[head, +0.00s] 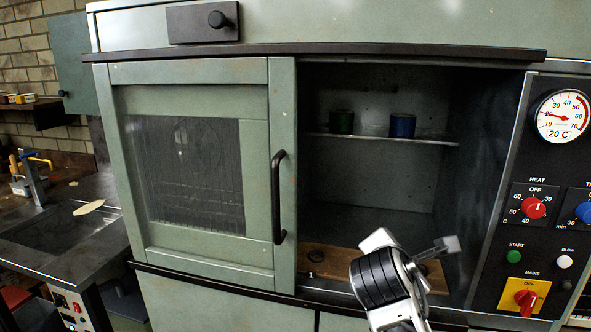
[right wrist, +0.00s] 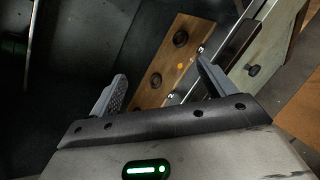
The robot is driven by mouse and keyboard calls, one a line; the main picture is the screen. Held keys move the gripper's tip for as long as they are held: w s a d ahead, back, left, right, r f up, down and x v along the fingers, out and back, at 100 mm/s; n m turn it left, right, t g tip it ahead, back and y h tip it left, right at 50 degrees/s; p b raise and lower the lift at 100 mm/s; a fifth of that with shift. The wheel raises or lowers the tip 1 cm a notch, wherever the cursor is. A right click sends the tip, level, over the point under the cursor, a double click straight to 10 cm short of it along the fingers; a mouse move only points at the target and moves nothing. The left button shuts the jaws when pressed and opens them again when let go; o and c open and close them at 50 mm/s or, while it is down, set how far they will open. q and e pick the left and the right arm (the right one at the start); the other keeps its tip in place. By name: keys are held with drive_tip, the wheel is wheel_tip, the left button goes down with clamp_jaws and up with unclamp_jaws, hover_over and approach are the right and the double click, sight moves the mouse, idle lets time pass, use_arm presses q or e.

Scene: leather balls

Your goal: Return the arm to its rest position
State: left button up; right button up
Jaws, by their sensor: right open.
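My right gripper (head: 438,252) is at the lower part of the cabinet opening, in front of the wooden board. In the right wrist view my right gripper (right wrist: 160,84) shows its two fingers spread wide apart with nothing between them. The wooden board (head: 345,264) lies on the cabinet floor, partly hidden by my right arm. My left gripper is not in view.
The cabinet's green door (head: 190,256) with a black handle (head: 279,197) covers the left half. A control panel (head: 540,205) borders the opening on the right. A workbench (head: 75,225) stands left.

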drive_tip(key=s+a+f+m+y, duration=0.1)
drive_tip(key=s+f+m+y, duration=0.25)
drive_tip(key=f, duration=0.95)
drive_tip(key=s+a+f+m+y, duration=0.1)
drive_tip(key=s+f+m+y, duration=0.1)
drive_tip(key=s+f+m, duration=0.6)
drive_tip(key=s+a+f+m+y, duration=0.1)
drive_tip(key=s+f+m+y, duration=0.2)
drive_tip(key=s+f+m, duration=0.5)
drive_tip(key=s, duration=0.5)
drive_tip(key=shift+s+a+y, duration=0.15)
drive_tip(key=shift+s+y, duration=0.15)
drive_tip(key=shift+y, duration=0.05)
